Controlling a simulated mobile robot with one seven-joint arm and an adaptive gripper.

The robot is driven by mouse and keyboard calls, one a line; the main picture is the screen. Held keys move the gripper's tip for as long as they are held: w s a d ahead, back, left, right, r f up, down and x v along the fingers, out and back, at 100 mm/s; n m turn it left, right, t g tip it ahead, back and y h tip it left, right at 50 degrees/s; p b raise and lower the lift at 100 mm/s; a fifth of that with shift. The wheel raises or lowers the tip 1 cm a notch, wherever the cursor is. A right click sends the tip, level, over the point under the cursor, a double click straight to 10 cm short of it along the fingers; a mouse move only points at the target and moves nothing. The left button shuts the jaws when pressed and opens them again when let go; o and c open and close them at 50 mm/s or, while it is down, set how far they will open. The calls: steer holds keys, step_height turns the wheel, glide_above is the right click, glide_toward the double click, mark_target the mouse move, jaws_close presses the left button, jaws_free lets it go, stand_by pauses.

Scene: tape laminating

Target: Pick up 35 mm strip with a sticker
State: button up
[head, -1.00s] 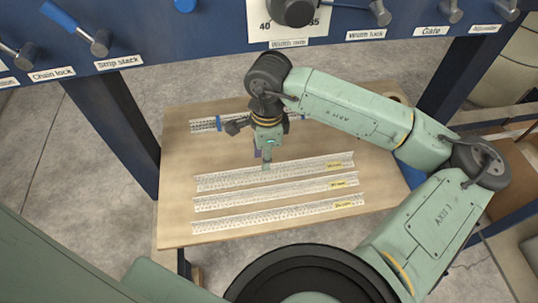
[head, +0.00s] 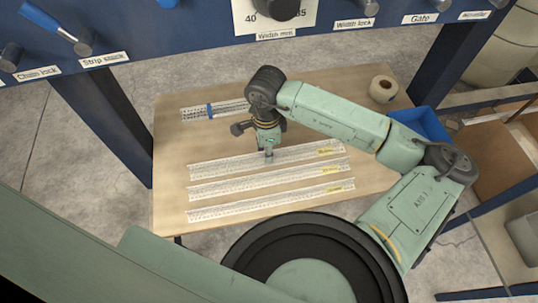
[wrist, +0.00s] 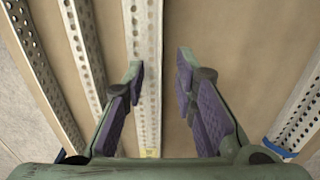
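Three perforated metal strips with yellow stickers at their right ends lie side by side on the wooden table: the far strip (head: 222,166), the middle strip (head: 235,184) and the near strip (head: 240,208). The sticker text is too small to read, so I cannot tell which is 35 mm. My gripper (head: 268,157) points down at the far strip, near its middle. In the wrist view, my gripper (wrist: 160,62) is open, with one strip (wrist: 147,80) running between its purple-padded fingers, closer to the left one.
Behind the gripper lies another perforated strip with blue bands (head: 192,113). A tape roll (head: 383,89) sits at the table's back right, next to a blue bin (head: 425,122). A blue machine panel (head: 150,40) spans the back.

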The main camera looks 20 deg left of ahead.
jaws_close()
steer(key=shift+r, duration=0.1)
stand_by(0.7)
